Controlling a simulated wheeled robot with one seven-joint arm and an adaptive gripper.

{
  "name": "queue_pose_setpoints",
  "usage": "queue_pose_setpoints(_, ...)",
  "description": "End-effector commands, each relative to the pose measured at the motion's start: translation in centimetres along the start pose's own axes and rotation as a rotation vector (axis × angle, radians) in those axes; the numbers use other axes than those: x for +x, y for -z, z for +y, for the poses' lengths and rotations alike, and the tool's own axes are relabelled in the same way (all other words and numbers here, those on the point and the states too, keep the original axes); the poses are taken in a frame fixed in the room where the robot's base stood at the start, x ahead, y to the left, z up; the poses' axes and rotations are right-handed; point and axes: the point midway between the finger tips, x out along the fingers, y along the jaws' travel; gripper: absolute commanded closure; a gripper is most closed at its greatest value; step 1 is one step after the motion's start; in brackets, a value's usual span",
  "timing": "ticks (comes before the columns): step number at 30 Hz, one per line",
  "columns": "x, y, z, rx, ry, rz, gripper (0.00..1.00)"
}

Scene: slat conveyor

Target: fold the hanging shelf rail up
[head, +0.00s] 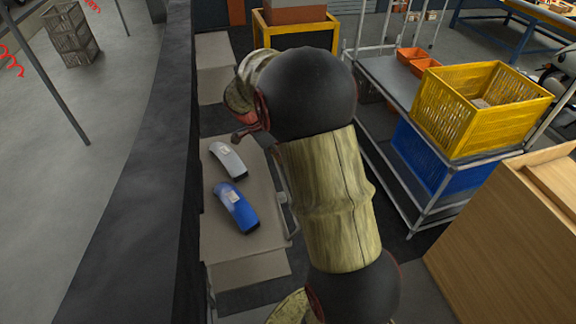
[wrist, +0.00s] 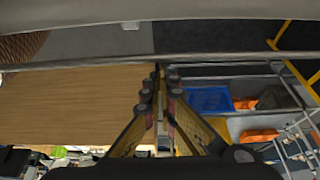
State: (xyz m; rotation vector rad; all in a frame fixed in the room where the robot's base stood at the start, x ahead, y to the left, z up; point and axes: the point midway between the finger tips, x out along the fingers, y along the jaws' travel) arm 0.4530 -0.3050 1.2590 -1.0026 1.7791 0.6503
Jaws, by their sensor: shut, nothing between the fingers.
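The shelf rail seems to be the thin grey rail (head: 292,222) along the right side of the tan shelf (head: 240,257) in the head view. Its upper part is hidden behind my arm. In the wrist view a long grey bar (wrist: 80,64) crosses the picture just beyond my fingertips; I cannot tell for sure that it is the same rail. My gripper (wrist: 160,78) is shut and empty, its fingertips together close to this bar. Whether they touch it cannot be told. In the head view my arm hides most of the gripper.
A white-grey handheld device (head: 228,160) and a blue one (head: 236,208) lie on the shelf. A dark wall-like edge (head: 150,170) stands to the left. A metal cart (head: 385,75) with a yellow crate (head: 475,125) and a wooden box (head: 500,235) stand to the right.

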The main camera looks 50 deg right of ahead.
Motion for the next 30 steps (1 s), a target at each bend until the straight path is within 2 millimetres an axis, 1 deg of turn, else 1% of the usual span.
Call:
queue_pose_setpoints(1,0.4,-1.0,0.1,-0.009,-0.002,0.037,1.00)
queue_pose_setpoints(4,-0.1,-1.3,0.1,-0.004,-0.002,0.103,1.00)
queue_pose_setpoints(12,-1.2,-2.1,0.2,-0.003,-0.007,0.094,1.00)
queue_pose_setpoints(21,-2.0,-2.4,0.1,-0.001,-0.006,0.094,1.00)
queue_pose_setpoints(30,-2.1,-2.4,0.1,0.000,-0.005,0.094,1.00)
